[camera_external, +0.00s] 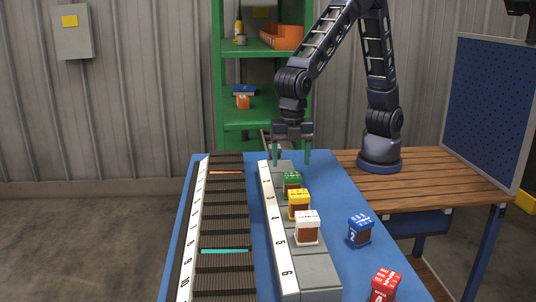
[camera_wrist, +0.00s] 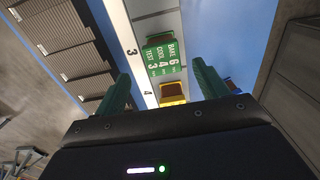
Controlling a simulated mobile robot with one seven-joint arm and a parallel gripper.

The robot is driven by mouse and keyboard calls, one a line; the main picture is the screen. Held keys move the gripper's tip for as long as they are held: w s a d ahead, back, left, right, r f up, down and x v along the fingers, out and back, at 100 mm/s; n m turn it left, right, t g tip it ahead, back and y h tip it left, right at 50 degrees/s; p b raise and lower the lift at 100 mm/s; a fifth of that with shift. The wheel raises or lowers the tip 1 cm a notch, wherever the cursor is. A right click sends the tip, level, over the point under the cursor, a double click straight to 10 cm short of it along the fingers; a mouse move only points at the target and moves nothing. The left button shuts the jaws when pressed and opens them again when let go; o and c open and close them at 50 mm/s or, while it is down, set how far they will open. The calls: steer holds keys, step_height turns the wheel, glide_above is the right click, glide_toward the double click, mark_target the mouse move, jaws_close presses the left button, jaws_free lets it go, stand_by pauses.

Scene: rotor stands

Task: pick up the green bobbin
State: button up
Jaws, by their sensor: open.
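The green bobbin (camera_external: 292,181) stands on the grey numbered rail (camera_external: 316,271), at the far end of a row of bobbins. It has a green labelled top and a brown body. In the wrist view its green top (camera_wrist: 163,59) lies ahead of the two fingers, near the middle. My gripper (camera_external: 291,157) is open and empty, with teal fingers pointing down above the far end of the rail. In the wrist view the fingers of my gripper (camera_wrist: 162,85) are spread wide, and the green top appears in the gap between them.
A yellow bobbin (camera_external: 299,204) and a white bobbin (camera_external: 307,228) stand nearer on the same rail. A blue bobbin (camera_external: 360,231) and a red bobbin (camera_external: 384,286) stand on the blue table right of it. A dark slotted rack (camera_external: 224,226) lies left.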

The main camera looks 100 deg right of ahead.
mark_target(292, 174)
steer(key=shift+s+f, duration=0.2)
steer(key=shift+f, duration=4.1)
steer(key=shift+c, duration=0.2)
steer(key=c, duration=1.2)
